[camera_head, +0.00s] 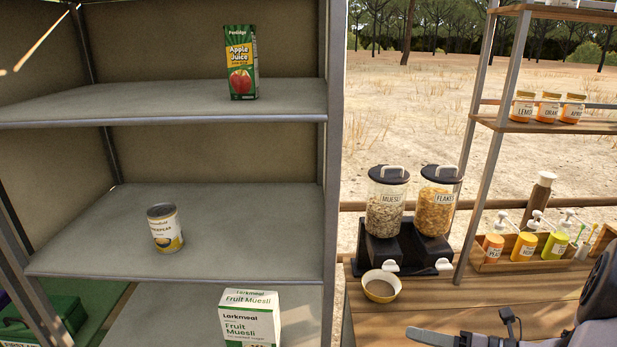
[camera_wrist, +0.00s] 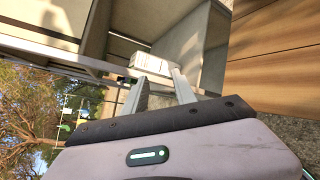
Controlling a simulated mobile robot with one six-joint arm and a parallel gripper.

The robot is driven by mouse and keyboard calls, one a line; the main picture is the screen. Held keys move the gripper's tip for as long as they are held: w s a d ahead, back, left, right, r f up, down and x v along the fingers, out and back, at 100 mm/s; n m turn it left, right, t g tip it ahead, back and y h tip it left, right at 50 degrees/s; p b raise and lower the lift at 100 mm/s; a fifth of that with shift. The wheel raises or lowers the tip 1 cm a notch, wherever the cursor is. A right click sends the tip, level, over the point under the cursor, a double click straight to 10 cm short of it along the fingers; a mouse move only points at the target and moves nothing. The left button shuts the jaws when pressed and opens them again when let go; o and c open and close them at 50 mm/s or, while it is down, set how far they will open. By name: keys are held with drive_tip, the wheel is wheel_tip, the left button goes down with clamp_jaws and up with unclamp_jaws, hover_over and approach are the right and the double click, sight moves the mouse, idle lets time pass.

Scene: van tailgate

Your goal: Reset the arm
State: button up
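My gripper (camera_wrist: 160,84) shows in the wrist view with its two fingers apart and nothing between them. Past the fingertips is a pale box (camera_wrist: 152,64) at the shelf unit; its print cannot be read there. In the head view my arm enters at the lower right, and part of the gripper shows at the bottom edge, over the wooden counter (camera_head: 530,297). The gripper is to the right of the shelf unit (camera_head: 334,140) and apart from the Fruit Muesli box (camera_head: 250,320). Its fingertips are partly cut off there.
An apple juice carton (camera_head: 240,64) stands on the upper shelf, a can (camera_head: 165,228) on the middle one. On the counter are the muesli dispenser (camera_head: 386,205), the flakes dispenser (camera_head: 436,205), a bowl (camera_head: 381,286) and a bottle tray (camera_head: 520,266). Jars (camera_head: 548,107) stand above.

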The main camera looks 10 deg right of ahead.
drive_tip(key=s+a+r+n+g+h+b, duration=0.1)
drive_tip(key=a+r+n+g+b, duration=0.1)
drive_tip(key=a+n+g, duration=0.4)
drive_tip(key=s+a+r+n+g+h+b, duration=0.1)
drive_tip(key=s+a+n+g+b, duration=0.1)
drive_tip(key=a+n, duration=0.8)
drive_tip(key=s+a+r+n+t+h+b, duration=0.2)
drive_tip(key=s+a+n+h+b, duration=0.3)
drive_tip(key=n, duration=1.2)
drive_tip(key=s+a+t+h, duration=0.1)
drive_tip(key=s+a, duration=0.3)
drive_tip(key=s, duration=0.1)
drive_tip(key=shift+s+r+n, duration=0.15)
drive_tip(key=shift+r+n, duration=0.05)
drive_tip(key=shift+n, duration=0.2)
